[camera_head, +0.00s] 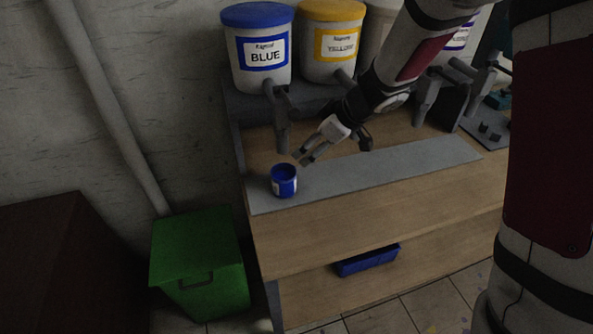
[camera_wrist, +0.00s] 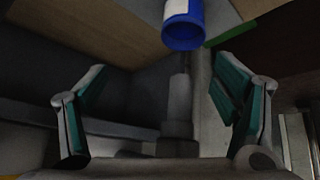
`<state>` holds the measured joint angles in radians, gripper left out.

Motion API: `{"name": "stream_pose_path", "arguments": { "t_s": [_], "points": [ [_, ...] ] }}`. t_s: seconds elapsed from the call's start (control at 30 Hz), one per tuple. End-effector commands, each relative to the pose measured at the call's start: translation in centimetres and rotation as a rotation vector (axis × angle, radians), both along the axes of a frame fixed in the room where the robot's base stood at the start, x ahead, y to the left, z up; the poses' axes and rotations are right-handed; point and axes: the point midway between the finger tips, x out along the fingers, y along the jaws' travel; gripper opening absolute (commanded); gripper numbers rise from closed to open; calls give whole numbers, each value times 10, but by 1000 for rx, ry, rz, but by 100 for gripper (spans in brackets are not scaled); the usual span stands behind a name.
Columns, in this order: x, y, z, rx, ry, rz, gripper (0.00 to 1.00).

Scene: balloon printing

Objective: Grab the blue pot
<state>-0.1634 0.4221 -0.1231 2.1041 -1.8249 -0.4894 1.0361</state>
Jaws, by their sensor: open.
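The blue pot (camera_head: 283,182) is a small blue cup with a pale label. It stands upright on the grey strip (camera_head: 350,178) at the left end of the wooden bench. It also shows in the wrist view at the top (camera_wrist: 183,28), appearing upside down. My gripper (camera_head: 305,157) is just above and to the right of the pot in the head view, apart from it. In the wrist view my gripper's fingers (camera_wrist: 160,100) are spread wide with nothing between them, and the pot lies beyond them.
A large bucket labelled BLUE (camera_head: 262,80) and one labelled YELLOW (camera_head: 331,62) stand on the back shelf, with grey taps hanging in front. A green bin (camera_head: 200,268) is on the floor at left. A blue tray (camera_head: 367,260) sits on the lower shelf. The strip right of the pot is clear.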

Motion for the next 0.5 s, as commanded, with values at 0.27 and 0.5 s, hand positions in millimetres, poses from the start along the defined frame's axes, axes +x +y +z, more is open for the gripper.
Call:
{"name": "stream_pose_path", "arguments": {
  "t_s": [0.27,0.5],
  "points": [
    [-16,16,-43,10,114,95,82],
    [-5,36,-79,10,115,94,82]
  ]
}}
